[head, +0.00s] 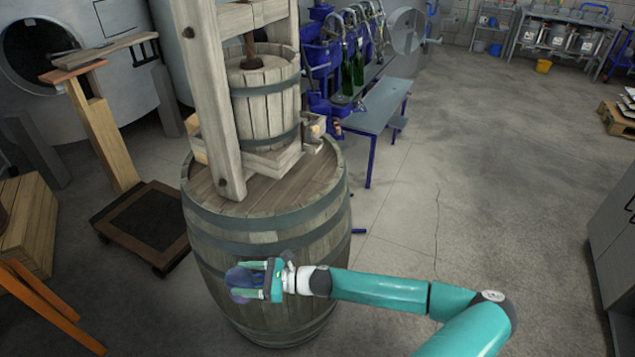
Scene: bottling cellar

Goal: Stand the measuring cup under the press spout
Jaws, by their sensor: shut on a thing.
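My gripper (256,281) is in front of the side of the barrel (265,222), below its top. It is shut on a small dark blue thing (238,278), which I take for the measuring cup. The fingers partly cover it, and its tilt is hard to tell. The wooden press (265,100) stands on the barrel top, up and beyond my gripper. A small block with a pale round part (315,128) sits at the right of the press base. It may be the spout, but it is too small to be sure.
A platform scale (148,222) and a wooden crate (28,225) stand left of the barrel. A blue bottling machine with a metal bench (382,105) is behind. A grey cabinet (615,235) is at the right edge. The concrete floor right of the barrel is clear.

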